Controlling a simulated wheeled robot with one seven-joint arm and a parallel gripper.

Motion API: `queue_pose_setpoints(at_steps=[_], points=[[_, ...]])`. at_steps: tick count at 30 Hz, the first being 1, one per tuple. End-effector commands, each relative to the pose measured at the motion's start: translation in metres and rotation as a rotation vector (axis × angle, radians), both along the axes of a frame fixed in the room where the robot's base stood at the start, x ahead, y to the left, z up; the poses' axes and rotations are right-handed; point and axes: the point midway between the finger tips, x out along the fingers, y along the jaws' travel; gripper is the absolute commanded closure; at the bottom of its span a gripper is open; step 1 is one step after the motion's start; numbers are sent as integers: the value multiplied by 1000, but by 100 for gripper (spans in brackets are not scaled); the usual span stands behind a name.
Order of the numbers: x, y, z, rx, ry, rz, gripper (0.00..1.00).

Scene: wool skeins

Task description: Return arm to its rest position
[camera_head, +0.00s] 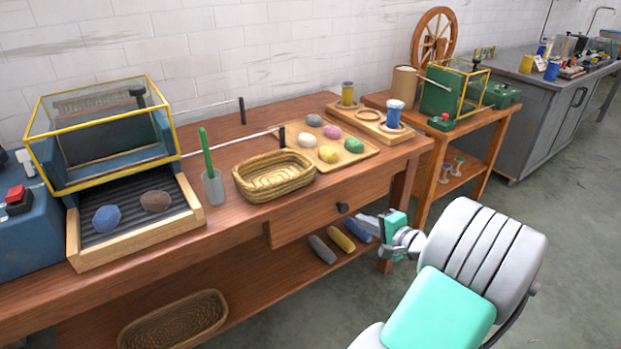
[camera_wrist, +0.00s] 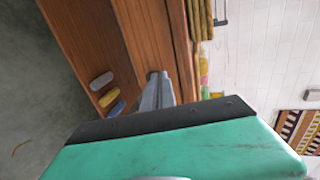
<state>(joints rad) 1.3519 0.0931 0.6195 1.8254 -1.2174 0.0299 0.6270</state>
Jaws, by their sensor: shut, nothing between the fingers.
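My gripper (camera_head: 369,224) is in front of the wooden table (camera_head: 235,222), near the drawer knob (camera_head: 342,207), at the right front. It is shut and empty, its fingers pointing left toward the table. In the wrist view, the shut grey fingers (camera_wrist: 157,94) show beyond the green gripper body, with the table front behind them. I cannot tell whether the fingertips touch the table. My arm comes in from the lower right of the head view.
On the table are a wicker basket (camera_head: 273,178), a tray (camera_head: 368,152) of several coloured skeins, and a yellow-framed machine (camera_head: 100,135). Grey, yellow and blue skeins lie on the lower shelf; another basket (camera_head: 172,320) stands lower left. The floor (camera_head: 570,210) at right is clear.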

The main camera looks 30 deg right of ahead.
Motion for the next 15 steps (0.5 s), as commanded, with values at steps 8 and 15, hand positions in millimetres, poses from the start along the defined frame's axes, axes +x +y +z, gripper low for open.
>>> queue_pose_setpoints(at_steps=[8,15], points=[[45,136,69,-341,297,407,100],[-8,278,167,-852,600,886,100]])
